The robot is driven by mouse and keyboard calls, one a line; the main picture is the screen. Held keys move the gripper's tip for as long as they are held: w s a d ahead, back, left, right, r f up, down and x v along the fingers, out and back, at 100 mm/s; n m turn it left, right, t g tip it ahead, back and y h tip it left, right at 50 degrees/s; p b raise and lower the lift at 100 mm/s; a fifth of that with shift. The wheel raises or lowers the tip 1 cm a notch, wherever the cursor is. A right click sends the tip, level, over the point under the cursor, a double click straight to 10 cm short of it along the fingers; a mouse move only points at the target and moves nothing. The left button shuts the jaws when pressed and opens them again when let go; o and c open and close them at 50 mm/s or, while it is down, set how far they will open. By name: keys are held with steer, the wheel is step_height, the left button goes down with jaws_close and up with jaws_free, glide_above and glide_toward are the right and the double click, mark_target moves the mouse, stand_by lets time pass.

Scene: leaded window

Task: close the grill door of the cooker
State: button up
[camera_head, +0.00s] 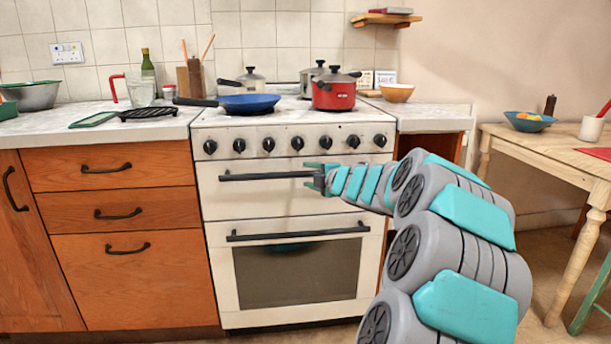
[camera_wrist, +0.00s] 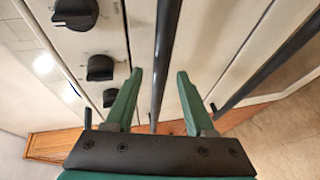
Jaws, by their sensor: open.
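The white cooker (camera_head: 380,135) stands against the tiled wall. Its grill door (camera_head: 265,198) is the upper front panel, below the knobs, with a long dark handle (camera_head: 250,177). The panel looks upright and about flush with the front; I cannot tell if a small gap is left. My gripper (camera_head: 314,178) is at the right end of this handle. In the wrist view, my gripper (camera_wrist: 160,78) is open, with one green finger on each side of the dark handle bar (camera_wrist: 166,40). I cannot tell whether either finger touches it.
The oven door (camera_head: 300,272) below has its own dark handle (camera_head: 298,232). Several black knobs (camera_head: 297,143) line the front above. A blue pan (camera_head: 249,103) and red pot (camera_head: 335,95) stand on the hob. A wooden table (camera_head: 550,145) is at the right.

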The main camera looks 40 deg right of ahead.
steer(key=v, duration=0.4)
steer(key=shift+s, duration=0.35)
steer(key=shift+r, duration=0.1)
steer(key=s+a+f+m+g+h, duration=0.1)
steer(key=s+a+f+m+g, duration=0.4)
steer(key=a, duration=0.4)
steer(key=s+a+f+m+g+h, duration=0.2)
steer(key=s+a+f+m+g, duration=0.15)
steer(key=a+m, duration=0.35)
steer(key=s+a+f+m+g+y, duration=0.1)
steer(key=s+a+f+g, duration=0.1)
steer(key=s+a, duration=0.6)
steer(key=s+a+f+m+g+y, duration=0.1)
steer(key=s+a+f+g+y, duration=0.1)
steer(key=s+a+f, duration=0.3)
steer(key=s+a+f+m+g+y, duration=0.1)
steer(key=s+a+f+g+y, duration=0.1)
steer(key=s+a, duration=0.9)
steer(key=s+f+g, duration=0.1)
steer(key=s+g, duration=0.1)
steer(key=s, duration=0.2)
steer(key=shift+s+f, duration=0.2)
steer(key=shift+f, duration=0.05)
